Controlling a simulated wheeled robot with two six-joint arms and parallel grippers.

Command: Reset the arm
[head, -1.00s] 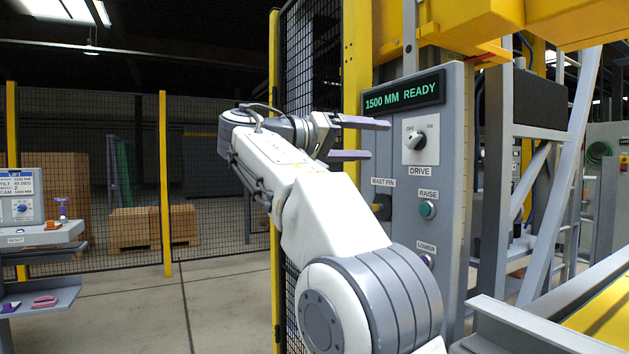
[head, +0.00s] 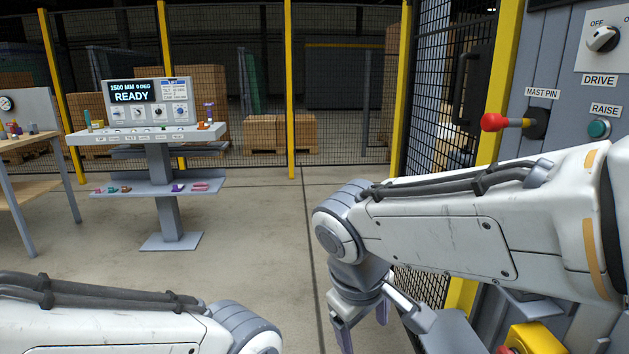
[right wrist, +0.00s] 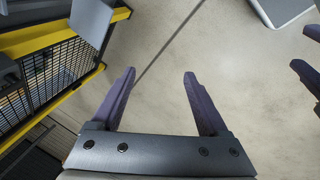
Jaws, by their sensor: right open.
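My right arm (head: 450,225) reaches in from the right in the head view, bent down at its wrist. My right gripper (head: 364,328) hangs below it, pointing down over the floor. In the right wrist view the right gripper's (right wrist: 158,75) two purple fingers are wide apart with only bare floor between them. My left arm (head: 100,325) shows at the bottom left of the head view, its hand out of that frame. Dark fingers, seemingly of my left gripper (right wrist: 300,60), show at the right edge of the wrist view, cut off.
A control panel (head: 560,80) at the right has a red-tipped mast pin (head: 493,122), a drive knob (head: 602,39) and a green raise button (head: 599,128). A table (head: 25,150) stands at the left. The middle floor is clear.

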